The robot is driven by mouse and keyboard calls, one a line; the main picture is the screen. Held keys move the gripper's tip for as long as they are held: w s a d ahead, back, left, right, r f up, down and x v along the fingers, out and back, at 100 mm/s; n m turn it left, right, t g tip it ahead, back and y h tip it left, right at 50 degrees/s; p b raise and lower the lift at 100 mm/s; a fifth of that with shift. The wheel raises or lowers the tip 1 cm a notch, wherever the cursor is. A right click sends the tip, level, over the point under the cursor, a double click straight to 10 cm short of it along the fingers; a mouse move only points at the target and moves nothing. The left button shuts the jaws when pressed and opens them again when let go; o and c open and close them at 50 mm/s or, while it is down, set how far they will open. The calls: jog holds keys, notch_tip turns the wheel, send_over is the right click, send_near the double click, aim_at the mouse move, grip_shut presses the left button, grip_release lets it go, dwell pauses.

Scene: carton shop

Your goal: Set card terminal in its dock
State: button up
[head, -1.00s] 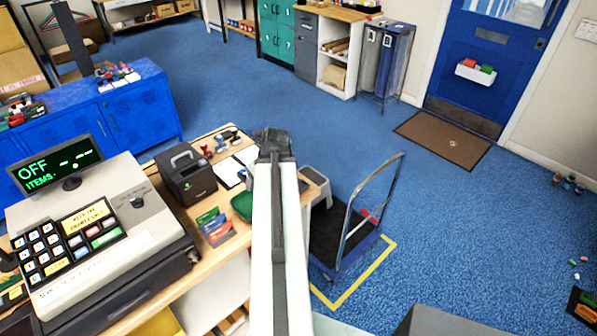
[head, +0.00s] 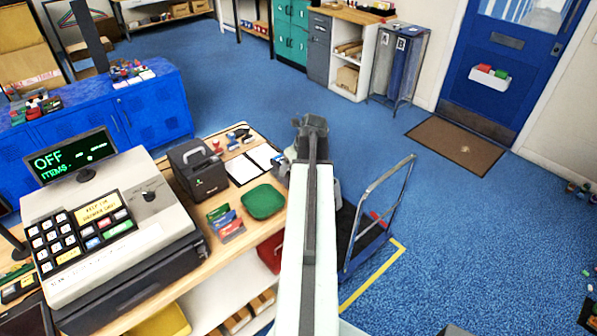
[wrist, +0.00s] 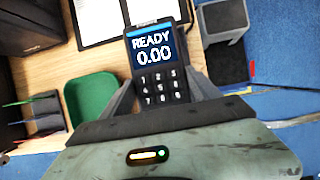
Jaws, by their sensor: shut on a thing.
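In the head view my gripper (head: 311,124) is at the far end of the arm, beyond the green tray, and the terminal cannot be made out. I cannot pick out the dock in either view; my arm and gripper hide part of the counter.
A green tray (head: 263,201), card rack (head: 224,222), black printer (head: 198,168) and clipboard (head: 251,163) are on the wooden counter. The large till (head: 110,225) fills its near left. A trolley (head: 368,230) stands on the floor to the right.

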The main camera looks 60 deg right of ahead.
jog(key=f+b, duration=0.1)
jog(key=d+f+b, duration=0.1)
jog(key=f+b, duration=0.1)
jog(key=shift+s+d+f+b, duration=0.15)
jog(key=shift+s+f+b, duration=0.1)
jog(key=shift+s+b, duration=0.05)
jog(key=shift+w+f, duration=0.1)
jog(key=shift+f, duration=0.2)
jog(key=shift+r, duration=0.25)
jog(key=shift+f+b, duration=0.35)
jog(key=o, duration=2)
jog(key=shift+r, duration=0.15)
